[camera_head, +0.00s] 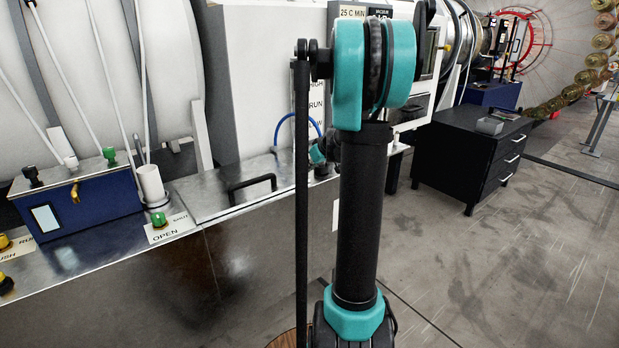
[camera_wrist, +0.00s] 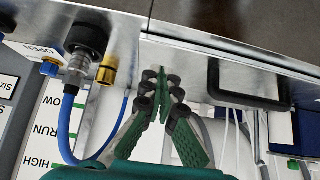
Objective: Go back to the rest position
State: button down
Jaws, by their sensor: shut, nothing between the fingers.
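My gripper (camera_wrist: 158,72) shows in the wrist view with its green-padded fingers drawn together and nothing between them. In the head view my teal and black arm stands upright in the middle. It hides most of the gripper, and I cannot make out the fingertips there.
A black handle (camera_head: 252,184) is on the metal counter (camera_head: 225,200), and it also shows in the wrist view (camera_wrist: 212,82). A black drawer cabinet (camera_head: 465,150) stands right; the floor (camera_head: 500,260) is clear.

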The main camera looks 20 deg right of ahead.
jog(key=v, duration=0.8)
jog(key=s+a+f+m+g, duration=0.1)
jog(key=s+a+f, duration=0.3)
jog(key=s+a, duration=0.25)
jog(key=s+a+f+g, duration=0.1)
jog(key=s+a+f, duration=0.35)
jog(key=s, duration=0.25)
jog(key=s+a+f+m+g+h, duration=0.1)
jog(key=s+f, duration=0.3)
jog(key=s, duration=0.4)
jog(key=s+a+f+m+h, duration=0.1)
jog(key=s+a+f, duration=0.2)
jog(key=s+f, duration=0.2)
jog(key=s, duration=0.3)
jog(key=shift+a+f+m+g+h, duration=0.2)
jog(key=shift+a+m+g+h, duration=0.1)
jog(key=shift+a+g, duration=0.1)
jog(key=shift+s, duration=0.1)
